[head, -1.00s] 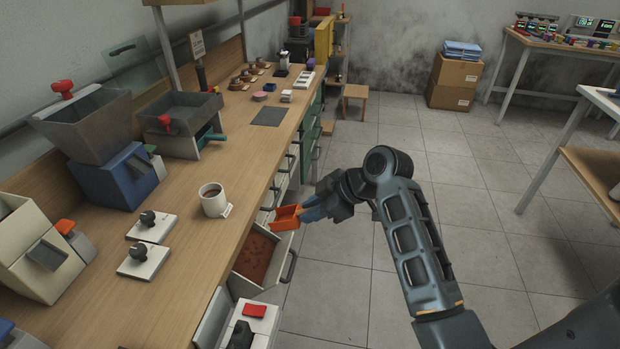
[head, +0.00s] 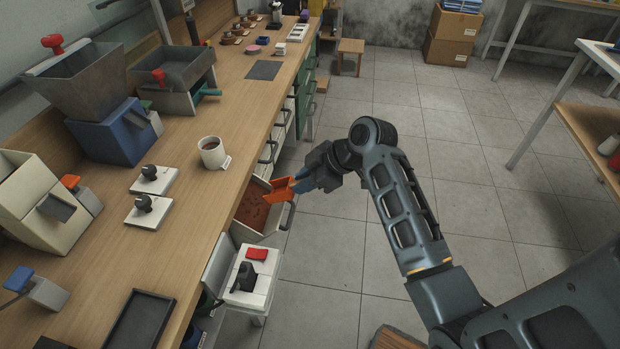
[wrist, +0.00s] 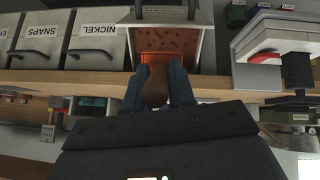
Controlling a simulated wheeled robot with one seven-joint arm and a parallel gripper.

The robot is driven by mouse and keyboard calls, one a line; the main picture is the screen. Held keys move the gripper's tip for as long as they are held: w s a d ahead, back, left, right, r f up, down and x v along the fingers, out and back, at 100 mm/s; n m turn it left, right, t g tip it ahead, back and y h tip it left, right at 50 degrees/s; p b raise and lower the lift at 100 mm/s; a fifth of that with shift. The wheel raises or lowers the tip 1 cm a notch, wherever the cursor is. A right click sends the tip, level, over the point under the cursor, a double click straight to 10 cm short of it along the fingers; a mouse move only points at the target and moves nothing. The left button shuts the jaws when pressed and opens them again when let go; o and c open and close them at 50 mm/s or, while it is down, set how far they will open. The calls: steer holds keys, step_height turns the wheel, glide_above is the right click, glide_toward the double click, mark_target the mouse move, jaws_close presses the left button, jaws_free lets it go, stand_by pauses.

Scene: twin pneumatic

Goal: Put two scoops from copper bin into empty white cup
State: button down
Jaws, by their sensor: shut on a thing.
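My gripper (head: 304,180) is shut on the handle of an orange scoop (head: 278,190). The scoop's brown handle (wrist: 155,90) is between the fingers in the wrist view. The scoop is at the right side of the open copper-coloured bin (head: 250,233), a pulled-out drawer with reddish-brown pieces (head: 254,208) in it. I cannot tell whether the scoop touches the pieces or holds any. In the wrist view the bin (wrist: 208,42) lies beyond the scoop (wrist: 165,59). A white cup (head: 213,155) stands upright on the counter, with something dark brown inside.
Drawers labelled nickel (wrist: 97,42) and snaps (wrist: 40,38) are shut beside the bin. A white unit with a red piece (head: 256,254) stands nearer. Black-knobbed plates (head: 153,178), a blue-based hopper (head: 118,140) and a black tray (head: 140,322) are on the counter.

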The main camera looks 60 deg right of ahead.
mark_target(273, 192)
steer(key=shift+b+x, duration=1.5)
steer(key=shift+x, duration=0.75)
steer(key=shift+w+a+f+b, duration=0.35)
steer(key=shift+w+f+b, duration=0.1)
steer(key=shift+w, duration=0.35)
steer(key=shift+w+a+f+b, duration=0.3)
steer(key=shift+w+f+b, duration=0.15)
steer(key=shift+w, duration=0.35)
steer(key=shift+w+a+f+b, duration=0.35)
steer(key=shift+w+f, duration=0.1)
steer(key=shift+w, duration=0.35)
